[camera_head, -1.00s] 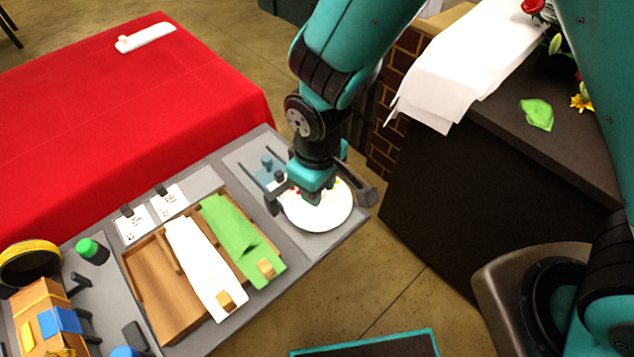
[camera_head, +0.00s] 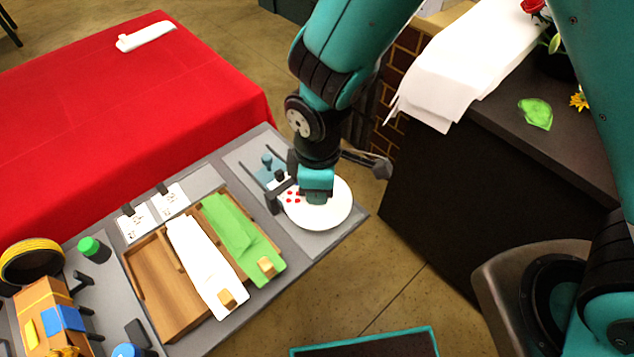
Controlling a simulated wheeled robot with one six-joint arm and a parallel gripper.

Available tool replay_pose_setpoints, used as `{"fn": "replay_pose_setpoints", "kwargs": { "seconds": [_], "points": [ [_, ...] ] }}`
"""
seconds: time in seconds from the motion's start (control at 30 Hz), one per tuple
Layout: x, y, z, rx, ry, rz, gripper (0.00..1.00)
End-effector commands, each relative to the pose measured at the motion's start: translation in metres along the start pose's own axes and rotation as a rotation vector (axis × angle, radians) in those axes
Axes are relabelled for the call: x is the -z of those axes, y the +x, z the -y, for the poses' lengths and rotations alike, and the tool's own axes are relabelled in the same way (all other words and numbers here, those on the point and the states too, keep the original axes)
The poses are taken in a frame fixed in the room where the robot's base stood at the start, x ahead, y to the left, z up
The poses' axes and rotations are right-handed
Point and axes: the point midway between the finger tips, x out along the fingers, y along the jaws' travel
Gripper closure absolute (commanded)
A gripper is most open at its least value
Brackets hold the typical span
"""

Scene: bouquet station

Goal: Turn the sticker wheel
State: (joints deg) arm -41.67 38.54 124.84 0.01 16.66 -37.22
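The sticker wheel (camera_head: 332,215) is a round white disc at the right end of the grey station board. A cluster of small red stickers (camera_head: 292,198) shows near its left edge. My gripper (camera_head: 316,197) points down over the upper middle of the wheel, at or just above its face. My wrist and gripper hide the wheel's far part. The fingertips are small and partly hidden, so I cannot tell whether they are open, or whether they touch the wheel.
A wooden tray (camera_head: 172,312) with white and green folded sheets lies left of the wheel. A small blue-grey fixture (camera_head: 267,161) stands just behind it. A red-covered table (camera_head: 120,100) is at back left. A dark counter (camera_head: 460,190) is at right, with open floor between.

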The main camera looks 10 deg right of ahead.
Motion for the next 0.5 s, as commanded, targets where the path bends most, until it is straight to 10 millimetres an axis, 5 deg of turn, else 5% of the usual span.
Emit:
{"fn": "replay_pose_setpoints", "kwargs": {
  "seconds": [0.37, 0.4, 0.5],
  "points": [
    [0.0008, -0.0011, -0.0006, -0.002, -0.003, -0.003, 0.92],
    [0.0008, -0.0011, -0.0006, -0.002, -0.003, -0.003, 0.62],
    [0.0007, -0.0009, -0.0005, -0.002, -0.003, -0.002, 0.43]
  ]
}}
